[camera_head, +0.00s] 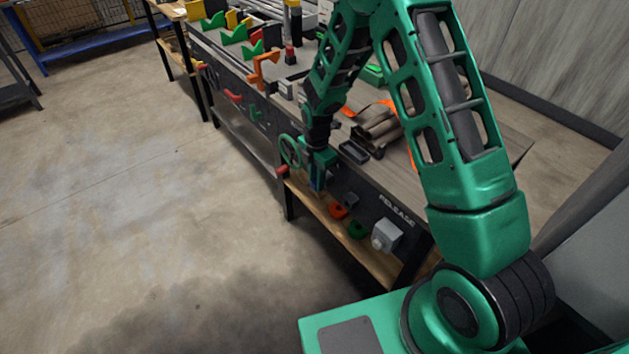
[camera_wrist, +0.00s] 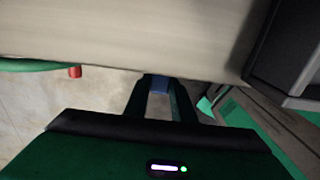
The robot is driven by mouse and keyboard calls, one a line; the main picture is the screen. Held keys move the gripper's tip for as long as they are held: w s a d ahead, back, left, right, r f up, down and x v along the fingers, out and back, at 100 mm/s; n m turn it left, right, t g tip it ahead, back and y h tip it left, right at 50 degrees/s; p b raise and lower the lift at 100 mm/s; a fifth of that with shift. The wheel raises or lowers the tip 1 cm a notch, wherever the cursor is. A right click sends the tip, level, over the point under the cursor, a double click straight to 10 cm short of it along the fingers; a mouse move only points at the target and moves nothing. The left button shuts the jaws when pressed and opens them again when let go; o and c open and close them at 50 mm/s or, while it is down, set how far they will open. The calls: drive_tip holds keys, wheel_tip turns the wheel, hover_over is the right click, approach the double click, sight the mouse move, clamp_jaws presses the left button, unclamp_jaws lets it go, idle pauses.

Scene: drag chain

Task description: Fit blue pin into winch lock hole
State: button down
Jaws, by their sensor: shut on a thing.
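My gripper (camera_head: 319,180) is at the front face of the workbench, just right of a green handwheel (camera_head: 290,152) with a red handle (camera_head: 282,170). In the wrist view, my gripper (camera_wrist: 158,88) is shut on the blue pin (camera_wrist: 159,83), and only a short blue part shows between the fingers. The wheel's green rim (camera_wrist: 35,65) and red handle (camera_wrist: 75,71) show at the left of that view. I cannot make out the winch lock hole in either view. Whether the pin touches the bench front cannot be told.
The workbench (camera_head: 490,160) carries a small black tray (camera_head: 353,152) and grey-brown cylinders (camera_head: 378,128). Right of my gripper, the front panel has a red ring (camera_head: 338,211), a green ring (camera_head: 357,230) and a grey box (camera_head: 387,236). The floor (camera_head: 130,200) at left is clear.

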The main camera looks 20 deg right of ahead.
drive_tip(key=shift+w+d, duration=0.15)
drive_tip(key=shift+d, duration=0.1)
drive_tip(key=c, duration=1.4)
unclamp_jaws()
drive_tip(key=shift+c, duration=0.2)
wheel_tip(320, 180, up, 11)
drive_tip(key=shift+f, duration=0.15)
